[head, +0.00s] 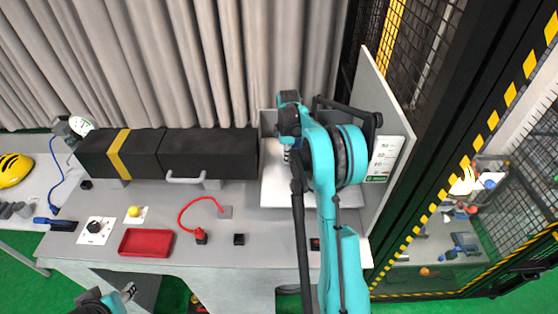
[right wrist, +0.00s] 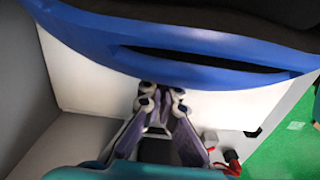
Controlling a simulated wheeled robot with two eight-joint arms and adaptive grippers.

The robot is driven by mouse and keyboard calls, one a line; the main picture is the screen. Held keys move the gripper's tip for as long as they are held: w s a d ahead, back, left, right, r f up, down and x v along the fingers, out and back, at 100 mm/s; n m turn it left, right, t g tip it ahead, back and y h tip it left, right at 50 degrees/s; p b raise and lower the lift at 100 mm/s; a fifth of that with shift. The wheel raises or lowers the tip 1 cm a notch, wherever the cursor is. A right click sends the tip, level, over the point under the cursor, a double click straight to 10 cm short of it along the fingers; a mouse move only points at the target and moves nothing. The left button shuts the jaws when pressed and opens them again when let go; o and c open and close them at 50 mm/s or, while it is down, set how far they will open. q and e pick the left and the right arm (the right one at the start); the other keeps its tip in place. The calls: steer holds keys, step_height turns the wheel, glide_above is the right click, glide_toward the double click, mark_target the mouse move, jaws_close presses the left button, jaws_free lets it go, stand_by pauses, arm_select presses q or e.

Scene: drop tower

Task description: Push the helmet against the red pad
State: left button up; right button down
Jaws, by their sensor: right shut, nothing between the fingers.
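A blue helmet (right wrist: 190,50) with a dark slot fills the top of the right wrist view. In the head view my right arm hides most of it. My right gripper (right wrist: 160,97) is shut with nothing between its fingers. Its fingertips are close at the helmet's lower edge; I cannot tell whether they touch it. In the head view my right arm reaches over the white bay at the table's back right. A red rectangular piece with a raised rim (head: 146,243) lies on the table's front left; no other red pad shows. My left gripper (head: 128,291) is partly seen at the bottom left.
A long black block (head: 205,153) with a yellow band lies along the table's back. A white upright panel (head: 387,125) bounds the bay on the right. A red cable (head: 190,212), a yellow button (head: 133,211) and a dark knob (head: 94,226) are on the table. A yellow helmet (head: 12,170) sits far left.

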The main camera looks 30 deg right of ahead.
steer(key=shift+w+a+r, duration=0.1)
steer(key=shift+a+r, duration=0.05)
step_height(320, 180, up, 12)
stand_by(0.5)
